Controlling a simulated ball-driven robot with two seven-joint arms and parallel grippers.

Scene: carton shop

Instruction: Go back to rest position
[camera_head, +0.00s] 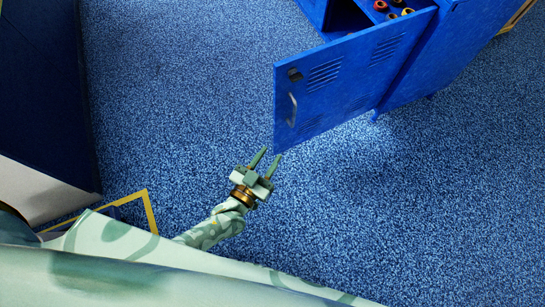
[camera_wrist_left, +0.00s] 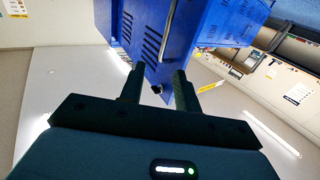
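My left gripper (camera_head: 265,163) is open and empty in the head view, its two green fingers apart and pointing toward the blue locker door. Its fingers also show in the left wrist view (camera_wrist_left: 157,88), with the blue locker beyond them. The blue locker door (camera_head: 345,75) stands swung open, with vent slots and a pale handle (camera_head: 292,109). A gap of floor shows between the fingertips and the door in the head view. My right gripper is not in either view.
The blue locker (camera_head: 440,60) stands at the upper right, with several small round items (camera_head: 393,12) on a surface inside. Blue carpet (camera_head: 180,90) is clear to the left and right. A dark panel (camera_head: 45,90) stands at the left edge, near a yellow-edged frame (camera_head: 148,209).

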